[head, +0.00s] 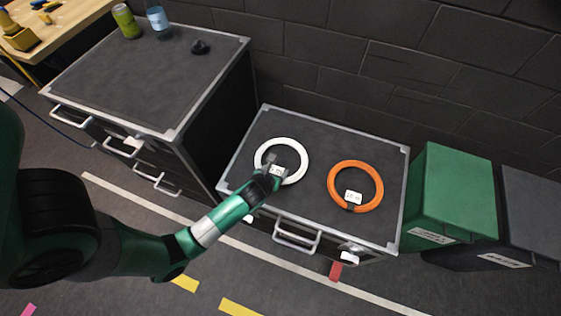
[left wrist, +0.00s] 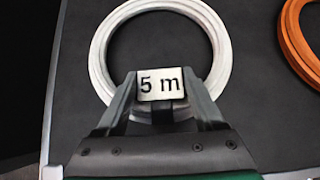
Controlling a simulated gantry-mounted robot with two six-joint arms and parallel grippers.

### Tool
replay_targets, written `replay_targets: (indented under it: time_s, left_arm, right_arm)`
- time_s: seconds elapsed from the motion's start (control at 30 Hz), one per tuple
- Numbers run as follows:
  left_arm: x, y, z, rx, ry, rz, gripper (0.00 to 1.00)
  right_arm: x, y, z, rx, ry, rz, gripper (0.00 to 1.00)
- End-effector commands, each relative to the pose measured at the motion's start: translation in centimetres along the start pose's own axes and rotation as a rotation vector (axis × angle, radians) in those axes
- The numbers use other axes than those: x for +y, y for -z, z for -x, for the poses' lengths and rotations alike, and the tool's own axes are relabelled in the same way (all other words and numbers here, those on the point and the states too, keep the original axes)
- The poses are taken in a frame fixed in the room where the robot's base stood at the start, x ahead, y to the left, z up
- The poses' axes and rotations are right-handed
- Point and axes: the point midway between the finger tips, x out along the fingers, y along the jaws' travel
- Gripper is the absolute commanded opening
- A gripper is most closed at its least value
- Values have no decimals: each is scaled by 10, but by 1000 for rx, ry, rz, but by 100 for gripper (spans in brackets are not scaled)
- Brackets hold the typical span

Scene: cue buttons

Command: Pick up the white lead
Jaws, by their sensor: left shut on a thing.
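The white lead (head: 303,152) is a coiled ring lying on the dark top of a low case. In the left wrist view the white lead (left wrist: 98,55) carries a tag (left wrist: 160,84) reading "5 m". My left gripper (head: 271,168) reaches over the near-left part of the ring, and its fingers (left wrist: 160,88) are shut on the white lead at the tag. The fingers hide the part of the ring between them. The ring looks flat on the case top, though I cannot tell whether it touches. My right gripper is not in view.
An orange lead (head: 374,174) with a tag lies right of the white one on the same case (head: 318,137). A taller case (head: 130,80) at left bears a green can (head: 126,21), a bottle (head: 158,20) and a black object (head: 200,47). A green bin (head: 455,190) stands at right.

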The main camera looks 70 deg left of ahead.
Motion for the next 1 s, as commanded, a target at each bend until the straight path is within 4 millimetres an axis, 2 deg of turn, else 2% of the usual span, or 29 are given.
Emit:
replay_targets:
  time_s: [0.33,0.57,0.67,0.87,1.0]
  left_arm:
    - [-1,-7,5,-7,2,1,0]
    - [-1,-28,25,-8,1,1,0]
    - [-9,-32,43,-8,5,-4,0]
    - [-32,-44,101,-8,9,-5,0]
    - [-53,-30,131,-5,9,-8,0]
  right_arm:
    - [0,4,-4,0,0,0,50]
    - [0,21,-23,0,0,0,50]
    - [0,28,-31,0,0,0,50]
    - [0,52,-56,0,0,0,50]
    - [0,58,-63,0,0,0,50]
